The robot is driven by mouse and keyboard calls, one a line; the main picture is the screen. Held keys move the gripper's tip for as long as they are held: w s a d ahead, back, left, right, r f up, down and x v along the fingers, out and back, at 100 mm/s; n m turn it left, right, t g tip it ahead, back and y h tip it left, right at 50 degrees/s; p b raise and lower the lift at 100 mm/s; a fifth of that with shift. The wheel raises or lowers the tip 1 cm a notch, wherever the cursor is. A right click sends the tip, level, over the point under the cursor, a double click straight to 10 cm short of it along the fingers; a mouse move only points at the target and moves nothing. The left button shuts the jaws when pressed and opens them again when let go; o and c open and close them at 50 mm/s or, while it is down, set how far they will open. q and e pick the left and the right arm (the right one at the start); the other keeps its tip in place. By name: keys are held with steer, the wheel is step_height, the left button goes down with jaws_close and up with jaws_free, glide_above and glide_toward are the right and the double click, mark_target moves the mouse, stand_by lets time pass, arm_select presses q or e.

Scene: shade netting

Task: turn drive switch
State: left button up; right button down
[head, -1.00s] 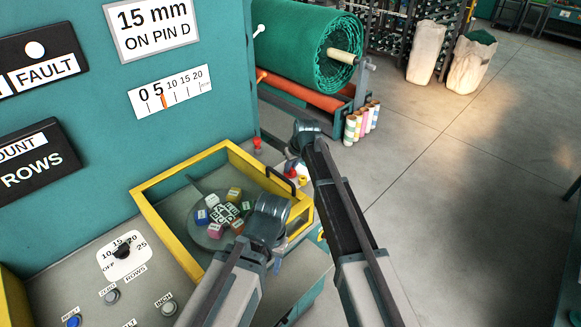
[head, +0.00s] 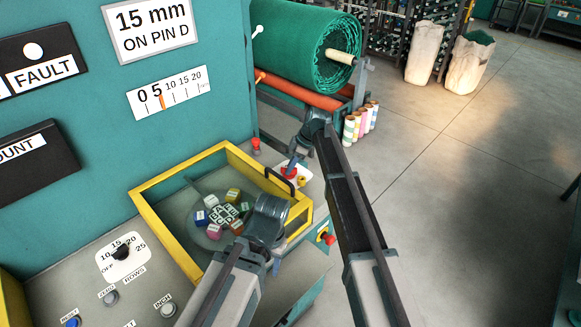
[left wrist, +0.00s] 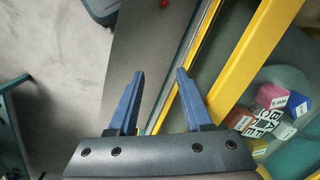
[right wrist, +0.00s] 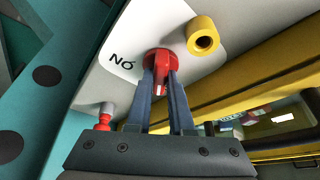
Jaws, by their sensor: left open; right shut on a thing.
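The drive switch is a red knob (right wrist: 157,60) on a white plate (right wrist: 125,45) with partly visible lettering, in the right wrist view. In the head view the red knob (head: 289,173) sits just beyond the yellow-framed box. My right gripper (right wrist: 160,88) is shut on the knob, one finger on each side; in the head view its fingers are small and partly hidden by the arm. My left gripper (left wrist: 160,82) is open and empty, above the near right side of the yellow frame; in the head view it is at the lower middle (head: 275,262).
A yellow hollow cylinder (right wrist: 203,36) stands beside the knob. The yellow frame (head: 165,230) surrounds a dial with several coloured blocks. A dark handle (head: 281,179) rises from its far edge. Another red button (head: 327,239) is on the right side. A control panel (head: 90,285) lies at lower left.

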steer(key=shift+n+g, duration=0.3)
steer(key=shift+n, duration=0.7)
steer(key=c, duration=0.8)
jaws_free()
steer(key=shift+r, duration=0.1)
steer(key=p+v, duration=1.2)
steer(key=v, duration=0.1)
steer(key=shift+w+r+p, duration=0.2)
steer(key=shift+r+p, duration=0.05)
steer(key=shift+p, duration=0.15)
steer(key=shift+d, duration=0.1)
